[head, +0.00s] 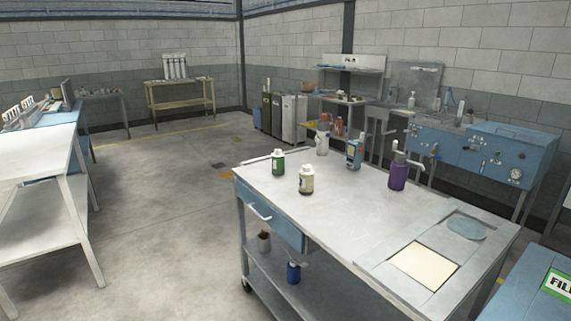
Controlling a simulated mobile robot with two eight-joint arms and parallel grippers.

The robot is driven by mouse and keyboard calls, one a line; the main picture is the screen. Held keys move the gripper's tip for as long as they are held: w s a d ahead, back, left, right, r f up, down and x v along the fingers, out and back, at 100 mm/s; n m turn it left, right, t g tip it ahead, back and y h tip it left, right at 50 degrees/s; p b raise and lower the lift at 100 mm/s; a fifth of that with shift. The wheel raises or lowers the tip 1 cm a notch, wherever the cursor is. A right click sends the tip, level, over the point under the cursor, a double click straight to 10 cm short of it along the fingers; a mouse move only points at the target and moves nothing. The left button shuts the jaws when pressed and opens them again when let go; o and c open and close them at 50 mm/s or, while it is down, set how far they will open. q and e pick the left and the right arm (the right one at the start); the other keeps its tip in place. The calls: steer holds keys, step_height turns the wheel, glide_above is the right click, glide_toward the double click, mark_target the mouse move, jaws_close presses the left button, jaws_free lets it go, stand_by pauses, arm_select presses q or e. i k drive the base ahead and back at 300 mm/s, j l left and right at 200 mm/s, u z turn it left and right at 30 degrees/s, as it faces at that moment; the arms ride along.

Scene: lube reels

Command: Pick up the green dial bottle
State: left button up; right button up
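A small green bottle (278,164) with a white cap stands upright near the left rear edge of the wheeled work cart's pale top (335,215). It is the only green bottle I can make out on the cart; a dial on it is too small to tell. A cream bottle (306,182) stands just to its right and closer to me, apart from it. Neither of my grippers shows in the head view, so nothing is seen touching the green bottle.
A blue bottle (354,154), a purple bottle (398,176) and a whitish bottle (322,143) stand farther right and back on the cart. A cream sheet (424,265) lies at its near right. A white table (40,160) stands left, with open floor (165,220) between.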

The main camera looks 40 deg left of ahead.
mark_target(277, 162)
steer(key=i+l+u, duration=0.1)
steer(key=u, duration=1.45)
steer(key=k+l, duration=0.05)
